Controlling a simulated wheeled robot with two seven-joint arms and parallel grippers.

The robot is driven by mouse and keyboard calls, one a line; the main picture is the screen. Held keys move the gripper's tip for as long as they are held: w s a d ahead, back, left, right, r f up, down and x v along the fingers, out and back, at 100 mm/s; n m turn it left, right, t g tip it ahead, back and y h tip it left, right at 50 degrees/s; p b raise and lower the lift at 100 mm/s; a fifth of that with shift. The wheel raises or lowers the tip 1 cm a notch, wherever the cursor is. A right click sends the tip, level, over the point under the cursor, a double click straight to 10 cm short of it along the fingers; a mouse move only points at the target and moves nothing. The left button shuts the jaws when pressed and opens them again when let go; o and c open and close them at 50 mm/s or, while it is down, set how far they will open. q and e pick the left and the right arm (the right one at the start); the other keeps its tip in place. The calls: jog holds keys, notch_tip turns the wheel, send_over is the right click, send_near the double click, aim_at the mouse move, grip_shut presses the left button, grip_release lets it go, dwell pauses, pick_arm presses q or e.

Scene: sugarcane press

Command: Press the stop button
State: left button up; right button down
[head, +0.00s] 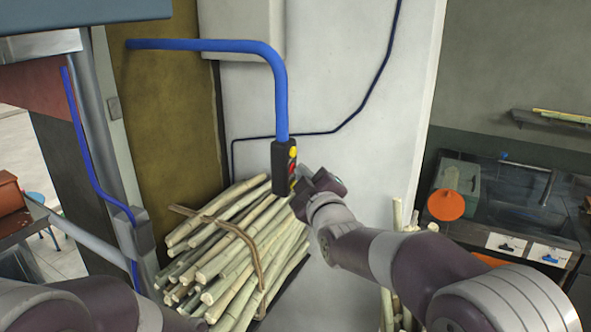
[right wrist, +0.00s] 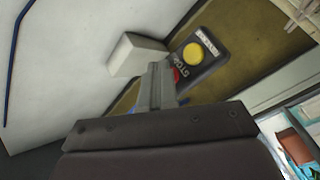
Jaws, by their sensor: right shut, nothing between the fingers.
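A dark control box (head: 284,180) hangs at the lower end of a blue pipe in the head view. It carries a yellow button (head: 293,152) on top and a red button (head: 291,168) below. In the right wrist view, the box (right wrist: 208,72) shows the yellow button (right wrist: 193,54), lettering that reads STOP, and part of the red button (right wrist: 176,75). My right gripper (head: 306,184) is shut and empty, just right of the box. Its fingers (right wrist: 157,78) partly cover the red button in the wrist view; I cannot tell whether they touch it. My left gripper is out of view.
A tied bundle of cane (head: 235,245) leans below and behind the box. The blue pipe (head: 279,95) runs above it. A white wall (head: 330,90) stands behind. A dark counter (head: 510,205) with an orange disc (head: 446,204) lies at the right.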

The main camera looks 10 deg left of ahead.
jog(key=shift+s+d+b, duration=0.35)
jog(key=shift+d+b, duration=0.4)
jog(key=shift+b, duration=0.05)
jog(key=d+b, duration=0.1)
jog(key=s+d+b, duration=0.1)
jog(key=d, duration=0.1)
jog(key=s+d, duration=0.1)
jog(key=shift+d+b, duration=0.3)
jog(key=shift+b, duration=0.1)
dwell(0.3)
